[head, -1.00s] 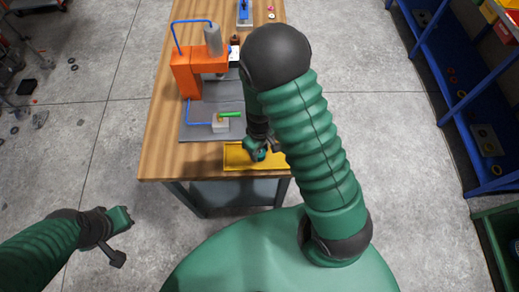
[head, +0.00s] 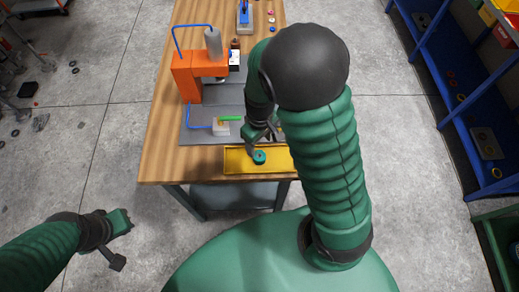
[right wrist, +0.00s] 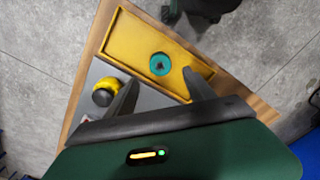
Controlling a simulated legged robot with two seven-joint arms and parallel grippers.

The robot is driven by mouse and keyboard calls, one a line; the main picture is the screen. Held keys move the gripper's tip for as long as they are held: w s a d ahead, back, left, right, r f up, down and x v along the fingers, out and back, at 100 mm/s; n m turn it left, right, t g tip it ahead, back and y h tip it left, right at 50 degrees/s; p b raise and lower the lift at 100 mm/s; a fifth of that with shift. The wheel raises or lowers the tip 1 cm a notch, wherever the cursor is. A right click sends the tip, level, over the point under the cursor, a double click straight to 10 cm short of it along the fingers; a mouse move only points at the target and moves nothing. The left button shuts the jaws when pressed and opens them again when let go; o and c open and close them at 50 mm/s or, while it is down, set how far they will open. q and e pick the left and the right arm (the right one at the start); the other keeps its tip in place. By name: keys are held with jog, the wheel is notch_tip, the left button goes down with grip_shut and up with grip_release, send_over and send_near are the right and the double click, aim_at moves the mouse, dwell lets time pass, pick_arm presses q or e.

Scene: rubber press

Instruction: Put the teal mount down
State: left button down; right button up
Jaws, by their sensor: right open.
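The teal mount (head: 259,157) is a small round piece with a dark centre hole. It lies in the yellow tray (head: 235,160) at the table's near edge. It also shows in the right wrist view (right wrist: 160,64), lying on the floor of the tray (right wrist: 128,35). My right gripper (head: 257,144) is just behind the mount in the head view. In the wrist view its two fingers (right wrist: 160,93) are spread and empty, with the mount beyond their tips and apart from them. My left gripper (head: 119,238) hangs off the table at lower left; its jaw state is unclear.
An orange press (head: 188,76) stands on the wooden table (head: 160,135) behind the tray. The wrist view shows a yellow and black knob (right wrist: 104,92) beside the tray. Blue shelves (head: 455,110) stand at right.

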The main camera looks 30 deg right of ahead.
jog(key=s+a+r+m+t, duration=0.2)
jog(key=s+a+r, duration=0.2)
jog(key=r, duration=0.2)
jog(key=shift+a+r+m+t, duration=0.2)
jog(key=shift+a+m+t, duration=0.1)
jog(key=shift+m, duration=0.1)
jog(key=shift+s, duration=0.2)
jog(key=shift+w, duration=0.15)
dwell(0.3)
